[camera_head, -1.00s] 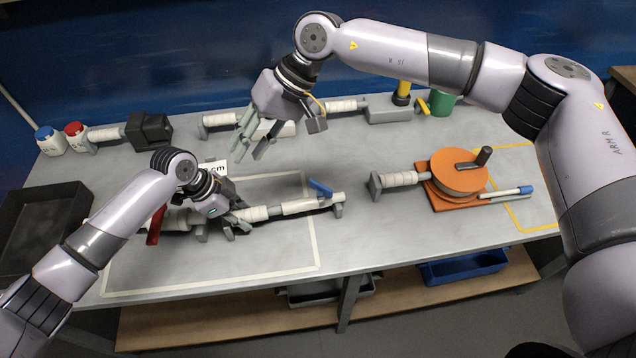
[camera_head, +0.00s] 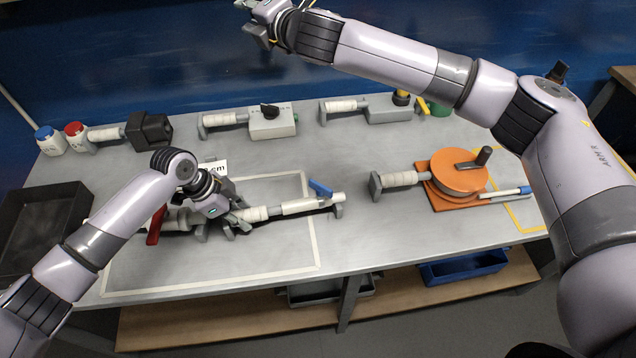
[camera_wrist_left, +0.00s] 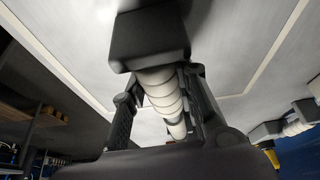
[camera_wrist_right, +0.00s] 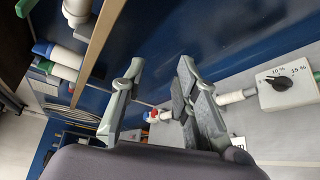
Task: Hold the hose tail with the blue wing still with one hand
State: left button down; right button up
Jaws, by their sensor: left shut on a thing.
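A hose assembly lies along the taped mat area at the left of the table. The hose tail with the blue wing (camera_head: 305,206) is its right part, with a pale wrapped grip and the blue wing (camera_head: 321,187) standing up. The red wing (camera_head: 156,225) is at the left part. My left gripper (camera_head: 236,224) is shut on the wrapped grip left of the blue wing. In the left wrist view a white wrapped grip (camera_wrist_left: 163,92) runs between its fingers below a dark block (camera_wrist_left: 150,38). My right gripper (camera_head: 252,22) is open and empty, raised beyond the table's back edge.
An orange reel (camera_head: 458,174) with a grip stands at the right. A grey dial box (camera_head: 272,122) and other fixtures with wrapped grips line the back. A black tray (camera_head: 40,222) is at the left. The table between hose and reel is clear.

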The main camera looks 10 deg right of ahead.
jog(key=s+d+f+m+g+h, duration=0.1)
jog(key=d+f+m+g+h, duration=0.25)
jog(key=f+m, duration=0.35)
jog(key=m+g+h, duration=0.4)
jog(key=m+g, duration=0.7)
send_over(321, 184)
notch_tip(321, 184, down, 11)
jog(key=shift+t, duration=0.25)
notch_tip(321, 184, down, 12)
jog(key=shift+s, duration=0.1)
jog(key=shift+c, duration=0.3)
grip_shut()
